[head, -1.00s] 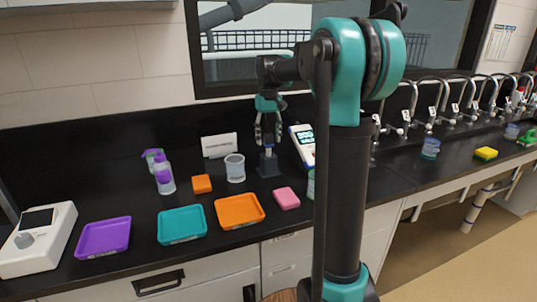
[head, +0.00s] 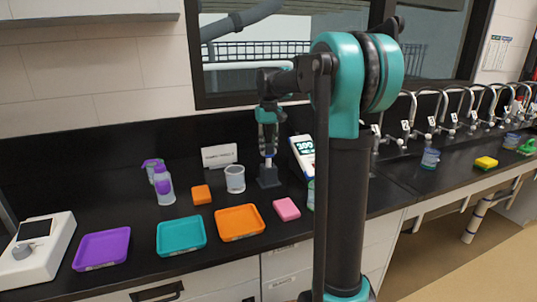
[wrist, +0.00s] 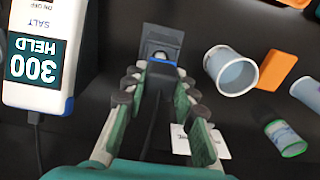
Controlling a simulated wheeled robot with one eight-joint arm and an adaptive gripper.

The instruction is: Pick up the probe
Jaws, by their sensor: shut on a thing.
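The probe (wrist: 161,66) is a slim piece with a pale and blue end, seen between my fingers in the wrist view. My gripper (wrist: 160,77) is shut on it, with green and grey fingers on either side. In the head view my gripper (head: 268,150) points down above the small dark stand (head: 269,179), and the probe shows only as a thin pale and blue bit. The stand (wrist: 163,42) is just beyond the fingertips in the wrist view. Whether the probe still sits in the stand I cannot tell.
A white and blue meter (wrist: 38,60) reading 300 HELD stands beside the stand. A clear beaker (head: 235,179), orange block (head: 201,194), pink block (head: 286,209) and orange tray (head: 240,222) are close by. A dark cable (wrist: 151,125) runs between my fingers.

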